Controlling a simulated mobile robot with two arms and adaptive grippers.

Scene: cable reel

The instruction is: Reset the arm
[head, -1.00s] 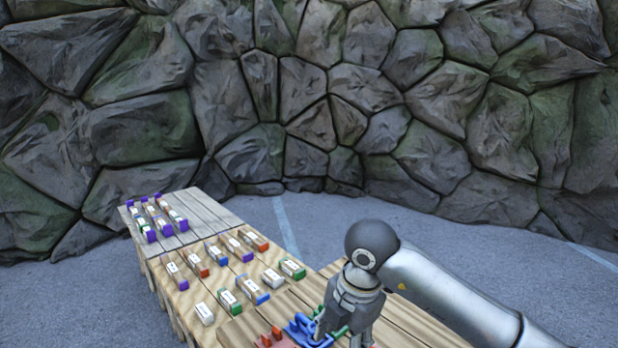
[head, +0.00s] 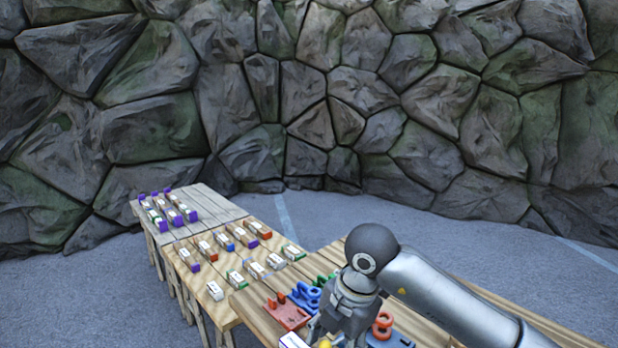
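My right arm comes in from the right, a grey tube with a dark round joint. My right gripper (head: 335,331) hangs down at the bottom centre over the near wooden table (head: 440,318). Its fingertips are at or past the bottom edge, so I cannot tell whether it is open or shut. A blue cable-like piece (head: 305,297) and a red tray (head: 288,314) lie just left of it. A white block (head: 293,341) and a yellow thing (head: 325,343) show below it, partly cut off. My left gripper is not in view.
A red reel-like part (head: 382,326) sits on a blue base (head: 390,341) right of the gripper. Several small labelled blocks stand on the middle table (head: 222,268), and several purple-ended ones on the far grey table (head: 207,200). A stone wall (head: 300,90) closes the back.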

